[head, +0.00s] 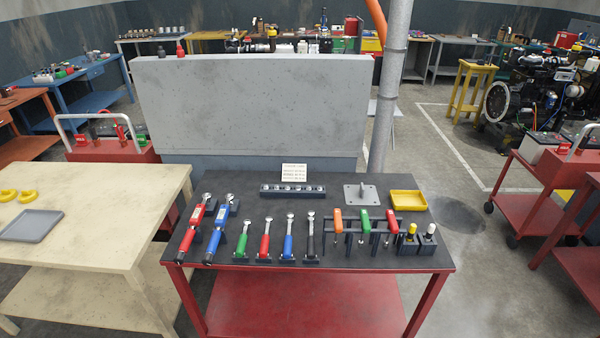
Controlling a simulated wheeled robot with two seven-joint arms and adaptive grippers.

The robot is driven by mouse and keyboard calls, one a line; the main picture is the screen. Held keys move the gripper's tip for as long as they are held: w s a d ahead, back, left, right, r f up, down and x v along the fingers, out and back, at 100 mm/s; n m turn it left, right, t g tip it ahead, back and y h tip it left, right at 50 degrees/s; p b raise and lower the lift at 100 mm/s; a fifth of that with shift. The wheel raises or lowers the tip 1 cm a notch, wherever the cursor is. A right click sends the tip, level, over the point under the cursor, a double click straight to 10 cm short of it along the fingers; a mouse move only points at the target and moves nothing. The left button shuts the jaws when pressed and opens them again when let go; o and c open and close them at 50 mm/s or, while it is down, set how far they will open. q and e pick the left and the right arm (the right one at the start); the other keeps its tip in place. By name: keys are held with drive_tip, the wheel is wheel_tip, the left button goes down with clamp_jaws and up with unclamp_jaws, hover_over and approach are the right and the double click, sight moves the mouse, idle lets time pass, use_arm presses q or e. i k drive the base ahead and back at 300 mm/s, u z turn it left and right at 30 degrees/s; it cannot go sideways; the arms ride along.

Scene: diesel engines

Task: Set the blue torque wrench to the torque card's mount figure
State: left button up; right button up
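The blue torque wrench (219,230) lies at the left of the dark-topped red table, its head end toward the back and its dark grip end toward the front edge. It rests on a dark holder. Its scale is too small to read. The torque card (293,172) stands at the back middle of the same table. It is a small pale card with several lines of text, too small to read. Neither of my grippers shows in the head view.
A red torque wrench (196,228) lies just left of the blue one. Several small ratchets, screwdrivers in a rack, a socket rail (292,190), a grey plate with a post (360,194) and a yellow tray (408,200) share the table (330,259). A grey pillar (388,95) stands behind.

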sight(208, 260)
drive_tip(key=k, duration=1.3)
drive_tip(key=u, duration=0.7)
drive_tip(key=i, duration=0.6)
drive_tip(key=u, duration=0.85)
drive_tip(key=i, duration=0.8)
drive_tip(key=z, duration=0.5)
drive_tip(key=i, duration=0.6)
drive_tip(key=z, duration=0.5)
